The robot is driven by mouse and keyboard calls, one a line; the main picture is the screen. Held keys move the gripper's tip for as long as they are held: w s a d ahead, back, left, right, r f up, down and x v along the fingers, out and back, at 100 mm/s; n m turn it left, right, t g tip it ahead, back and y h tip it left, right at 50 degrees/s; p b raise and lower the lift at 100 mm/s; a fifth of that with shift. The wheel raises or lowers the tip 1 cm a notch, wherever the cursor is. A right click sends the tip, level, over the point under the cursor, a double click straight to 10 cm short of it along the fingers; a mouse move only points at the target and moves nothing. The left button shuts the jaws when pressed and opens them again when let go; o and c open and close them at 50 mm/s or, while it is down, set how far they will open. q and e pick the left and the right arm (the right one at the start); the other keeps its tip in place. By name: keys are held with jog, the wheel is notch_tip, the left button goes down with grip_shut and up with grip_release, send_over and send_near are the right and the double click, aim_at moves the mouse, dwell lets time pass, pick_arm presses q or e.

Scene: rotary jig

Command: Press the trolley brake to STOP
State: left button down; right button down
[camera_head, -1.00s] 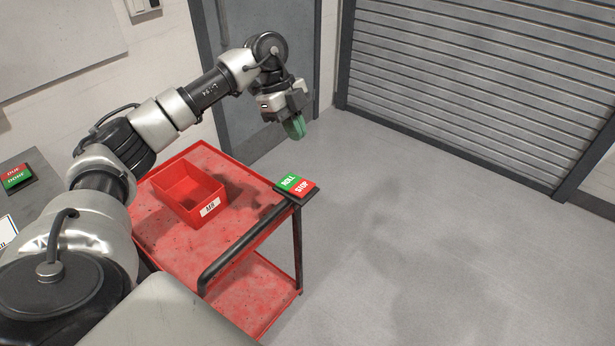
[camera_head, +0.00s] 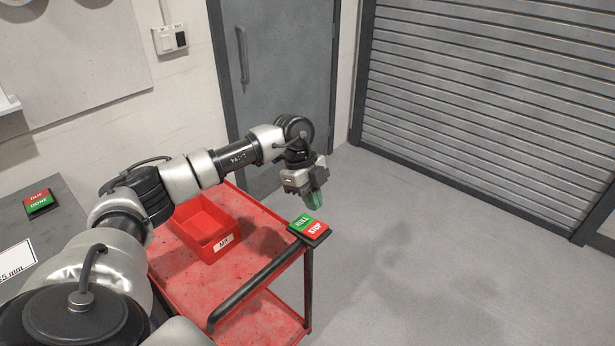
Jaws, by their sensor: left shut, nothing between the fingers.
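The red trolley (camera_head: 185,268) stands in the middle, with a black push handle (camera_head: 255,290) on its near side. The brake pad sits on the trolley's right corner, with a green ROLL half (camera_head: 302,222) and a red STOP half (camera_head: 316,229). My left gripper (camera_head: 317,203) has green fingertips, points down and is shut and empty. In the picture it is just above and behind the brake pad, apart from it as far as I can tell. My right gripper is out of view.
A red bin (camera_head: 205,228) labelled M8 stands on the trolley's top. A grey table (camera_head: 60,215) at the left holds a red and green DUE/DONE pad (camera_head: 40,203). Behind are a grey door (camera_head: 280,80) and a roller shutter (camera_head: 480,90). The floor at right is clear.

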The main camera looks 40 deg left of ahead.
aim_at(320, 231)
pick_arm(q)
jog(key=x, duration=0.2)
jog(key=p+x, duration=0.1)
jog(key=x, duration=0.2)
jog(key=shift+a+f+p, duration=0.25)
jog(key=shift+f+p, duration=0.05)
jog(key=shift+f, duration=0.3)
jog(key=shift+d+f, duration=0.1)
jog(key=shift+d+f, duration=0.15)
jog(key=shift+f, duration=0.2)
jog(key=shift+r, duration=0.1)
jog(key=shift+r+p, duration=0.8)
jog(key=shift+r, duration=0.05)
